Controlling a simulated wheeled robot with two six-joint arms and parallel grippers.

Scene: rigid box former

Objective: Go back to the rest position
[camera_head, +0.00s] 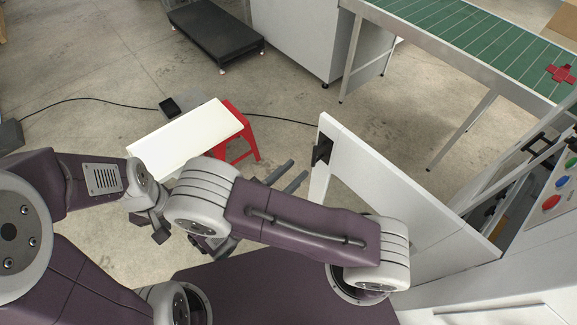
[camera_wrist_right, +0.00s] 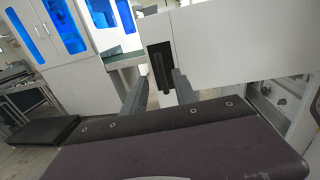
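My right gripper (camera_head: 288,177) is open and empty in the head view, its two dark fingers apart and pointing up and right. In the right wrist view its fingers (camera_wrist_right: 158,92) stand on either side of the black handle (camera_wrist_right: 160,65) of a white panel (camera_wrist_right: 235,45), which lies beyond them. In the head view the panel (camera_head: 400,185) and handle (camera_head: 322,150) are right of the fingers, with a visible gap. My left gripper (camera_head: 149,227) is at the lower left, seen foreshortened; its two dark finger ends look apart with nothing between them. The right arm hides part of that area.
A white board (camera_head: 185,138) lies on a red stool (camera_head: 238,135) beyond the arms. A black cable (camera_head: 85,99) runs over the floor. A green conveyor (camera_head: 480,35) and a control panel with buttons (camera_head: 558,190) are at the right. A black platform (camera_head: 215,38) stands at the back.

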